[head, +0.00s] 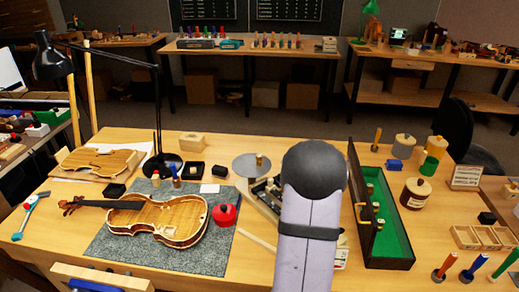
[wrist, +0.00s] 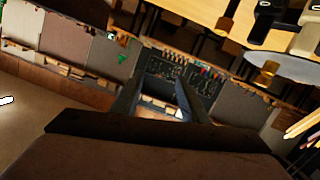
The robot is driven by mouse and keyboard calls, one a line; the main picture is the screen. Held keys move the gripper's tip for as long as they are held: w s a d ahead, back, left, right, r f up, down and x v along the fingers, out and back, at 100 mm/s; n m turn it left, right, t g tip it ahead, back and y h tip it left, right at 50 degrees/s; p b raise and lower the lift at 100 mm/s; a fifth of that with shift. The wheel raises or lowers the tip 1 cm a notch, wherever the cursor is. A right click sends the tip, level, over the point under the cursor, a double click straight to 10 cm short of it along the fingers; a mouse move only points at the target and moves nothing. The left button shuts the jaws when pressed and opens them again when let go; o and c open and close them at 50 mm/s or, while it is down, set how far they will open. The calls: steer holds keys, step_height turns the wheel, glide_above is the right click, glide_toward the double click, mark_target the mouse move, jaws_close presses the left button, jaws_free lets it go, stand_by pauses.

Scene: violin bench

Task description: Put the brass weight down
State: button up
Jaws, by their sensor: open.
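A small brass weight (head: 259,159) stands upright on the grey round pan (head: 241,168) of the scale, near the middle of the bench. In the wrist view, the brass weight (wrist: 266,71) and the pan (wrist: 298,68) show at the upper right, apart from my fingers. My gripper (wrist: 160,85) is open with nothing between its fingers; the wrist view looks out across the room. In the head view my arm hides the gripper and part of the scale. A dark case (head: 396,262) with green lining, right of my arm, holds several brass pieces (head: 376,207).
A violin body (head: 180,218) lies on a grey mat (head: 120,255) at the left, with a red round object (head: 225,214) beside it. A black lamp (head: 52,62) stands behind. Jars (head: 415,192) and a wooden compartment tray (head: 484,237) occupy the right.

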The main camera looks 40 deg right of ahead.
mark_target(260, 156)
steer(key=w+a+f+n+t+y, duration=0.1)
steer(key=w+a+n+y, duration=0.1)
steer(key=a+y, duration=0.1)
steer(key=w+a+f+n+t+y, duration=0.1)
steer(key=w+a+n+y, duration=0.1)
steer(key=w+a+y, duration=0.1)
steer(key=w+a+f+n+t+y, duration=0.1)
steer(key=w+a+n+y, duration=0.1)
steer(key=a+y, duration=0.1)
steer(key=shift+w+a+f, duration=0.15)
steer(key=shift+w+a, duration=0.05)
steer(key=shift+a, duration=0.65)
steer(key=shift+a+f, duration=0.1)
steer(key=shift+m, duration=0.8)
steer(key=shift+p+x, duration=1.15)
steer(key=shift+x, duration=2.5)
steer(key=shift+s+f, duration=0.1)
steer(key=shift+f, duration=0.05)
steer(key=shift+c, duration=0.5)
jaws_close()
